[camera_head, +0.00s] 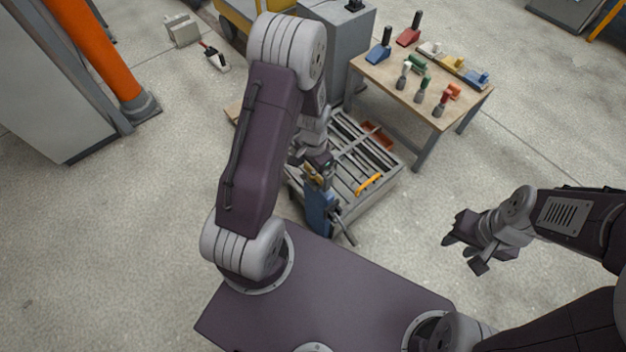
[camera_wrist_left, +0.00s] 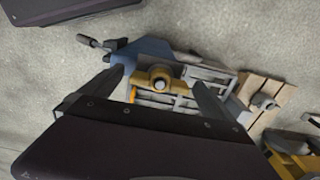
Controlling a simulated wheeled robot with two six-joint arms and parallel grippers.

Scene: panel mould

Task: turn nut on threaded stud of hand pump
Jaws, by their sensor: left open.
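The hand pump (camera_head: 319,208) is a blue upright body at the front of a grey slatted pallet, with a dark handle to its lower right. In the left wrist view its blue part (camera_wrist_left: 142,49) lies beyond the fingers. A brass-yellow piece with a round pale centre, seemingly the nut on its stud (camera_wrist_left: 159,83), shows between the fingers. My left gripper (camera_head: 322,168) is over the top of the pump; in the wrist view its open fingers (camera_wrist_left: 157,80) stand either side of the brass piece, with gaps visible. My right gripper (camera_head: 464,254) is open and empty, over bare floor.
The pallet (camera_head: 392,180) carries dark bars, an orange handle (camera_head: 368,184) and a red piece. A wooden table (camera_head: 400,88) with several coloured tools stands behind right. A grey cabinet (camera_head: 60,90) and orange column (camera_head: 95,45) stand left. Floor between pallet and right arm is clear.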

